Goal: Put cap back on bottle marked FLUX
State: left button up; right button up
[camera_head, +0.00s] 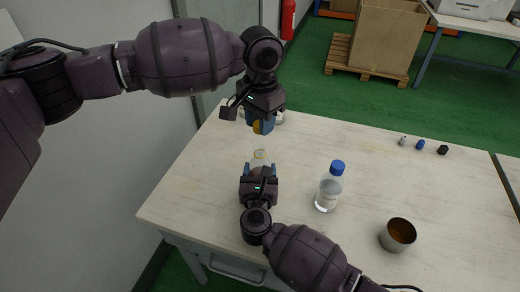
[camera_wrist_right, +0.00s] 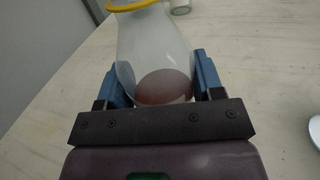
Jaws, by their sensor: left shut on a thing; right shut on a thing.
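A clear bottle (camera_head: 259,158) stands on the table with its uncapped neck upward. In the right wrist view the bottle (camera_wrist_right: 150,45) has a yellow ring at the neck and reddish-brown contents or a label low down; no FLUX marking is readable. My right gripper (camera_head: 259,174) is shut on the bottle, its blue fingers on either side (camera_wrist_right: 163,85). My left gripper (camera_head: 262,126) is shut on a yellow-orange cap (camera_head: 257,127), mostly hidden by the fingers. It holds the cap above and slightly beyond the bottle's mouth, apart from it.
A clear bottle with a blue cap (camera_head: 329,188) stands right of my right gripper. A metal cup (camera_head: 397,235) with brown contents is at the front right. Several small caps (camera_head: 420,144) lie at the back right. A partly hidden container (camera_head: 279,117) stands behind my left gripper.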

pick_arm(q)
jog(key=shift+f, duration=2)
jog(key=shift+f, duration=0.1)
jog(key=shift+f, duration=0.8)
jog(key=shift+f, duration=0.5)
